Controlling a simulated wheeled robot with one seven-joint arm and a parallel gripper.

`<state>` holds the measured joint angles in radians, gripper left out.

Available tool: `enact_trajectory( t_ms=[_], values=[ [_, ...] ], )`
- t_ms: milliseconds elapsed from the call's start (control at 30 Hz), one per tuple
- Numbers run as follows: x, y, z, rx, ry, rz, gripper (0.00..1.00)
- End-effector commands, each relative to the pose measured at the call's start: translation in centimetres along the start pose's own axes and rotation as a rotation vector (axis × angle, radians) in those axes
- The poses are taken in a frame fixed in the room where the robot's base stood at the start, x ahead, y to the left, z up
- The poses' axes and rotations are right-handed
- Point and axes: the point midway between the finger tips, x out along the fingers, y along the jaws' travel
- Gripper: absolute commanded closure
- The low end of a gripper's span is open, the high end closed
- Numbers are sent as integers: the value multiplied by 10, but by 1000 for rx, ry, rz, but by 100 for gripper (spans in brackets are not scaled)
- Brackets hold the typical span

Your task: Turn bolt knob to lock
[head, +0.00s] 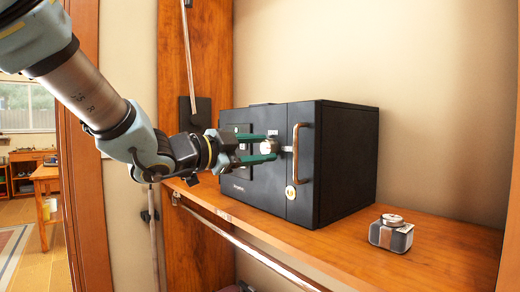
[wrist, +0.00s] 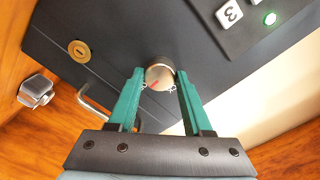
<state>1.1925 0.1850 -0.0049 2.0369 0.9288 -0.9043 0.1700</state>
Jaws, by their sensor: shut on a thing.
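A black safe (head: 345,160) stands on a wooden shelf with its door facing my arm. Its round metal bolt knob (head: 268,147) is on the door, left of the handle. In the wrist view the knob (wrist: 159,76) shows a red mark on its lower face and small white marks beside it. My gripper (head: 276,147) reaches the door from the left, and its green fingers sit on either side of the knob. In the wrist view my gripper (wrist: 158,84) is shut on the knob, with the fingertips at its left and right edges.
A vertical metal handle (head: 295,152) is right of the knob, with a brass keyhole (head: 290,192) below it. A keypad with a green light (wrist: 270,18) shows in the wrist view. A small metal-and-glass container (head: 391,234) stands on the shelf (head: 300,247). A rail (head: 245,245) runs below the shelf.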

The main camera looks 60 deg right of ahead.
Motion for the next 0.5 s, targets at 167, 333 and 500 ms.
enact_trajectory(
  t_ms=[167, 333, 500],
  values=[
    [0, 0, 0, -13, -1, 1, 100],
    [0, -1, -1, -69, -1, 1, 100],
    [0, -2, -1, -178, -1, 0, 100]
  ],
)
